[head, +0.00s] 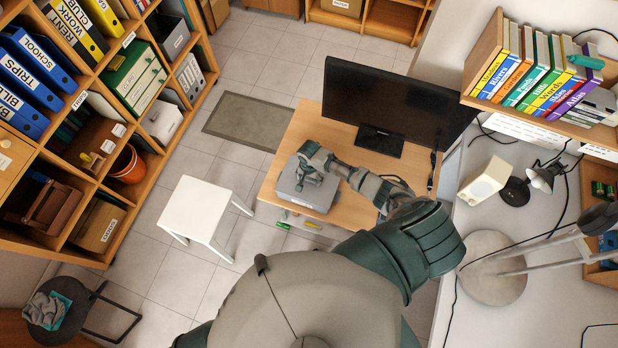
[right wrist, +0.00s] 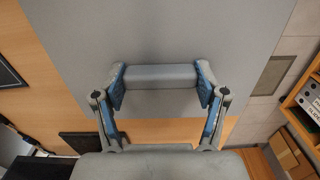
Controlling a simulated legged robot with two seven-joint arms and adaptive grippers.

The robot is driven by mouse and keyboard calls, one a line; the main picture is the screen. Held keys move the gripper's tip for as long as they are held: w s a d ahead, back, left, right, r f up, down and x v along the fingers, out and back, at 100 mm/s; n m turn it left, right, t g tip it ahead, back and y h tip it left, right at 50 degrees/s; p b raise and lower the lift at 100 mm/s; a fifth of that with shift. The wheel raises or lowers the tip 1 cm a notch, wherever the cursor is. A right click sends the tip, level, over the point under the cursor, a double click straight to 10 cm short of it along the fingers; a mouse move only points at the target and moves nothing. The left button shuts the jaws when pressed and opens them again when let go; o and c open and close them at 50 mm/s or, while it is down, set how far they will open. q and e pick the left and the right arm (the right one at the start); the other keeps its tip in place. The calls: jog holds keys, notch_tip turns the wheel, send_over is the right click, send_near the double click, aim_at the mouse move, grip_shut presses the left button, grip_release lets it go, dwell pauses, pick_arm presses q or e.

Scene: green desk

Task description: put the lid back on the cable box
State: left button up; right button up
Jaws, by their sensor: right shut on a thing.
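The grey cable box (head: 303,203) stands on the wooden desk, with a white label on its near side. The flat grey lid (head: 326,190) is over the box top; I cannot tell whether it rests fully on the rim or hovers slightly. My right gripper (head: 308,174) is above the lid. In the right wrist view, the gripper (right wrist: 160,78) has its two blue-padded fingers against the ends of the lid's grey bar handle (right wrist: 160,77), and the lid's flat top (right wrist: 190,32) spreads around it. The inside of the box is hidden. My left gripper is not in view.
A black monitor (head: 385,105) stands on the desk right of the box. Small green and yellow items (head: 312,225) show by the desk's near edge. A white side table (head: 205,205) is to the left. A shelf of binders (head: 35,70) lines the far left.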

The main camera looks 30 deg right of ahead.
jog(key=shift+f, duration=0.4)
dwell(0.4)
jog(key=o, duration=1.2)
jog(key=shift+r, duration=0.1)
